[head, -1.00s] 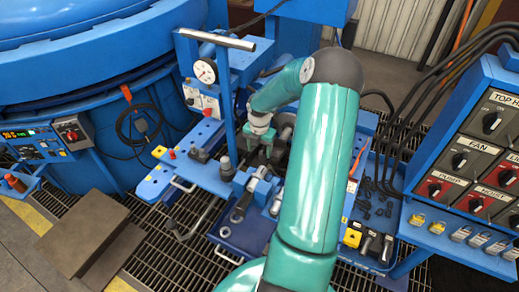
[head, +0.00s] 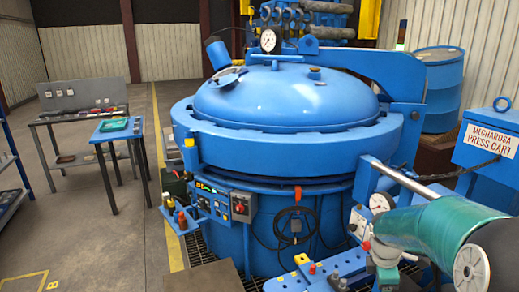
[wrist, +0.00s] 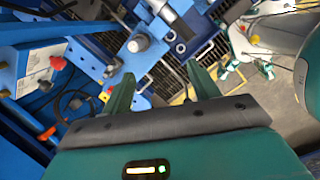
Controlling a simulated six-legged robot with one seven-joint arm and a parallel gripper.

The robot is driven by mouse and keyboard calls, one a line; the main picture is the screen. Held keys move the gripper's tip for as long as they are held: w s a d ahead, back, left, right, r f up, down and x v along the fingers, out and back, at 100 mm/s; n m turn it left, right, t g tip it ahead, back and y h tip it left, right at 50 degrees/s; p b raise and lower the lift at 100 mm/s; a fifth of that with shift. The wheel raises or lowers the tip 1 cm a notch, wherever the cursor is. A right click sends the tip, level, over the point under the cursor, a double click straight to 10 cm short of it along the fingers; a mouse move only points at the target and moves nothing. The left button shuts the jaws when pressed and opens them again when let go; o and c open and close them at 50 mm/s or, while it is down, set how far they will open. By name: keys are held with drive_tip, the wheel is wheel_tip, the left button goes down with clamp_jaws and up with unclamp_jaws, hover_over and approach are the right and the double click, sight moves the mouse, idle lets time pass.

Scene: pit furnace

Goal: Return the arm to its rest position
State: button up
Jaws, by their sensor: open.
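My gripper (wrist: 162,78) shows in the wrist view with its two green fingers apart and nothing between them. Below and beyond the fingers are blue cart fittings, a grey round knob (wrist: 138,43) and floor grating. In the head view my teal arm reaches in from the lower right, above the blue press cart's fittings. The fingertips are not clear in that view.
A large blue pit furnace with a domed lid (head: 285,98) fills the middle. A control box (head: 242,207) sits on its front left. A blue cabinet marked press cart (head: 490,150) stands right. A workbench (head: 85,125) stands far left, with open floor nearby.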

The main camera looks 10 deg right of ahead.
drive_tip(key=s+a+r+m+t, duration=0.1)
drive_tip(key=s+a+r+m, duration=0.2)
drive_tip(key=a+r, duration=0.25)
drive_tip(key=s+a+r+m+t, duration=0.1)
drive_tip(key=s+a+r+m, duration=0.1)
drive_tip(key=a+r+m, duration=0.4)
drive_tip(key=s+a+r+m+t+y, duration=0.1)
drive_tip(key=s+a+m, duration=0.1)
drive_tip(key=s+a, duration=0.3)
drive_tip(key=s+a+r+m+t+y, duration=0.1)
drive_tip(key=s+a+r+m+t, duration=0.1)
drive_tip(key=s+a, duration=0.4)
drive_tip(key=shift+a+r+m, duration=0.25)
drive_tip(key=shift+a+m, duration=0.05)
drive_tip(key=shift+m, duration=0.3)
drive_tip(key=c, duration=0.5)
drive_tip(key=shift+d, duration=0.15)
